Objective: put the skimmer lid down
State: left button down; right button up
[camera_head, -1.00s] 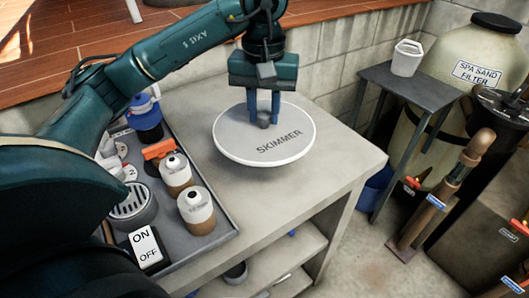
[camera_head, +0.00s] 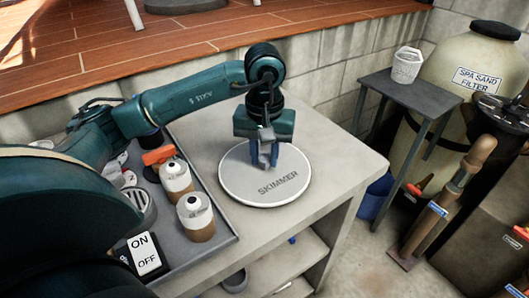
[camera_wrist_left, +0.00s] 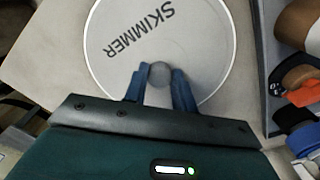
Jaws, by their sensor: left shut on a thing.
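The skimmer lid (camera_head: 238,186) is a round, pale grey disc with a white rim and the word SKIMMER. It is level at the grey bench top (camera_head: 338,152), right of the tray; I cannot tell whether a thin gap remains beneath it. My left gripper (camera_head: 265,163) points down over the lid, its blue fingers shut on the lid's small round knob. In the left wrist view, the knob (camera_wrist_left: 159,74) sits between the fingertips (camera_wrist_left: 160,73), and the lid (camera_wrist_left: 190,38) spreads out beyond them. My right gripper is not in view.
A grey tray (camera_head: 222,240) left of the lid holds white-capped jars (camera_head: 195,215), an orange-handled item (camera_head: 158,156) and an ON/OFF box (camera_head: 144,252). The bench is bare right of the lid. A side table (camera_head: 412,95) with a white basket (camera_head: 407,65) stands farther right.

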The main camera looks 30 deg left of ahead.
aim_at(264, 158)
pick_arm(q)
jog(key=c, duration=1.1)
grip_release()
jog(key=shift+f, duration=0.1)
jog(key=shift+c, duration=0.2)
notch_tip(264, 158, up, 12)
jog(key=p, duration=0.1)
jog(key=shift+s, duration=0.1)
